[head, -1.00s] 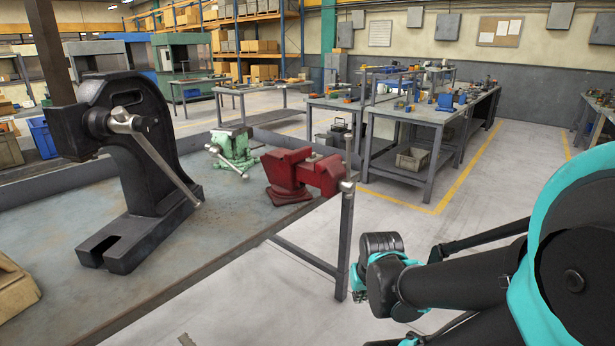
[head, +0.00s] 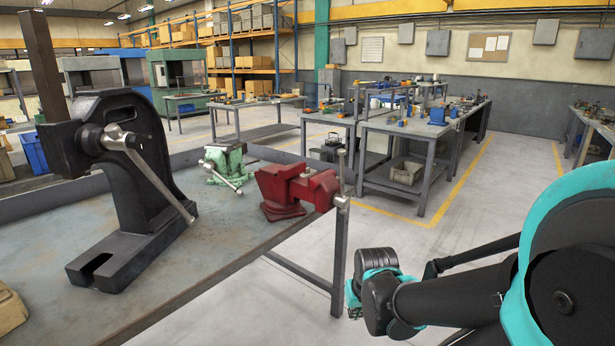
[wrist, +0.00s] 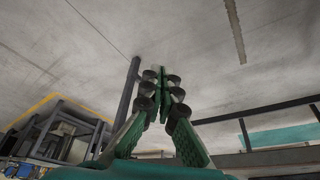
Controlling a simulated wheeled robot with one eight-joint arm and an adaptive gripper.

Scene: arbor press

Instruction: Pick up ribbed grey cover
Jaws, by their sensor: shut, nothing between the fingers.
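I cannot make out a ribbed grey cover in either view. My gripper (wrist: 160,72) shows in the wrist view with its green fingers closed together at the tips and nothing between them. It points out over bare concrete floor. In the head view, my arm reaches in from the right, and its end is low in the picture, in front of the bench and mostly hidden by the wrist.
A workbench (head: 235,240) on the left holds a black arbor press (head: 135,190), a red vise (head: 290,190) and a green vise (head: 226,163). A tan object (head: 10,308) sits at the left edge. Other tables (head: 420,130) stand behind. Floor between is clear.

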